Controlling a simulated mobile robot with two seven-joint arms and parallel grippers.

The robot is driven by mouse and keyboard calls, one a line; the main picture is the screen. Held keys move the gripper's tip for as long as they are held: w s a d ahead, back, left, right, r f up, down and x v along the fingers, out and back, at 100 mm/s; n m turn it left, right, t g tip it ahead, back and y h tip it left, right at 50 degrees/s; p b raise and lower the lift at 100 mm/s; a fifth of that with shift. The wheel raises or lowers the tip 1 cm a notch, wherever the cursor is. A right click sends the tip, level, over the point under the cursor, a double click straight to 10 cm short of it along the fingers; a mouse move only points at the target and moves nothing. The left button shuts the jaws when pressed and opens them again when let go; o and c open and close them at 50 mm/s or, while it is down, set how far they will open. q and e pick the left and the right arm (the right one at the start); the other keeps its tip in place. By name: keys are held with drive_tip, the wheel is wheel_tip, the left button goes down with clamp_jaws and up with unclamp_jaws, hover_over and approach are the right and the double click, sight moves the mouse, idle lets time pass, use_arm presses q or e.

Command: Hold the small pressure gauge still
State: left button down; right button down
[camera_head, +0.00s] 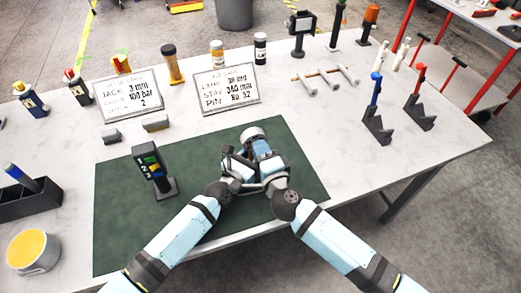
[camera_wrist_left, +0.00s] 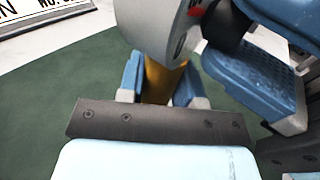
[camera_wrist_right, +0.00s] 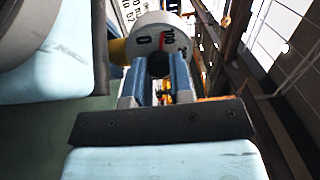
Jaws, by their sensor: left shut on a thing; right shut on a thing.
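The small pressure gauge (camera_head: 252,133) has a grey round body and is between my two grippers above the green mat's far part. My left gripper (camera_wrist_left: 160,85) is shut on its brass-coloured stem (camera_wrist_left: 160,80). My right gripper is shut on a dark round part (camera_wrist_right: 158,65) at the face. Whether the stem touches the mat is hidden.
A dark device with coloured buttons (camera_head: 151,166) stands on the green mat (camera_head: 120,225) to the left. Two white cards (camera_head: 227,88) and several bottles line the back. Blue and red handled tools on dark stands (camera_head: 376,125) are to the right. The mat's front left is clear.

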drive_tip(key=c, duration=1)
unclamp_jaws()
